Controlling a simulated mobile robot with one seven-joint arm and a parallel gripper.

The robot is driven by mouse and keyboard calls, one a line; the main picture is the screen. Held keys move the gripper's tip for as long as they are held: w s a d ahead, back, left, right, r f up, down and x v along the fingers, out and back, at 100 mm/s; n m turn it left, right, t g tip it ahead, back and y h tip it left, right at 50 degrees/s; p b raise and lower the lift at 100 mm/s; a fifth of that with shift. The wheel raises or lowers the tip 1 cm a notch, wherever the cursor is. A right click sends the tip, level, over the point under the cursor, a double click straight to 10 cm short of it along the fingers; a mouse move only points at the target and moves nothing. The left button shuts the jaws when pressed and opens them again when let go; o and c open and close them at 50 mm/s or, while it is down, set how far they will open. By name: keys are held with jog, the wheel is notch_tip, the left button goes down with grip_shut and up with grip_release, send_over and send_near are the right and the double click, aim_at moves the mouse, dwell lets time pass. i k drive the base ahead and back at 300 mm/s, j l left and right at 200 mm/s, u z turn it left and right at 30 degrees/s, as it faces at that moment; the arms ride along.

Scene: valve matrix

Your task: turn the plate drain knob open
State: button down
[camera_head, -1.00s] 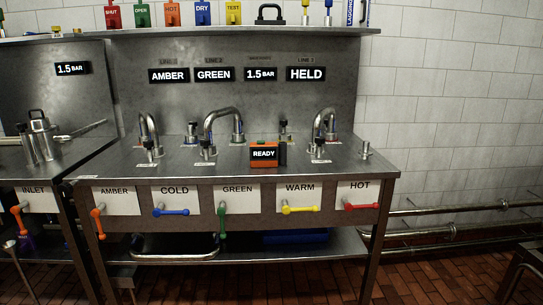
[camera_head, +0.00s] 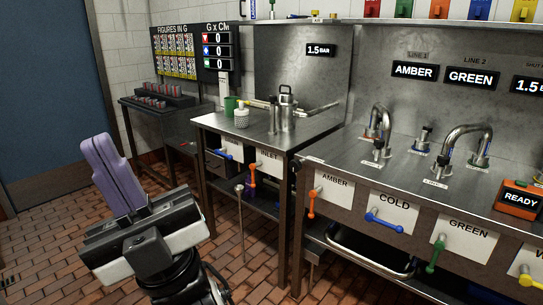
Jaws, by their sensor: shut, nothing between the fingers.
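My gripper (camera_head: 98,145) is at the lower left with its purple fingers pointing up and pressed together, empty. It is over the floor, apart from the left steel table (camera_head: 262,142). That table has an orange lever (camera_head: 252,176) by an INLET label, hanging down, and a blue handle (camera_head: 220,153) by a label too small to read. I cannot tell which handle is the plate drain knob. A steel vessel (camera_head: 287,112) with a handle stands on the table top.
The main bench carries an orange AMBER lever (camera_head: 312,203), a blue COLD lever (camera_head: 384,222) and a green GREEN lever (camera_head: 436,254). A dark side table (camera_head: 158,104) stands at the back left. Tiled floor (camera_head: 62,225) is open around my gripper.

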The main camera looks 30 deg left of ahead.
aim_at(294, 165)
jog(key=i+j+u, duration=0.15)
jog(key=u, duration=0.25)
jog(key=i+u, duration=0.35)
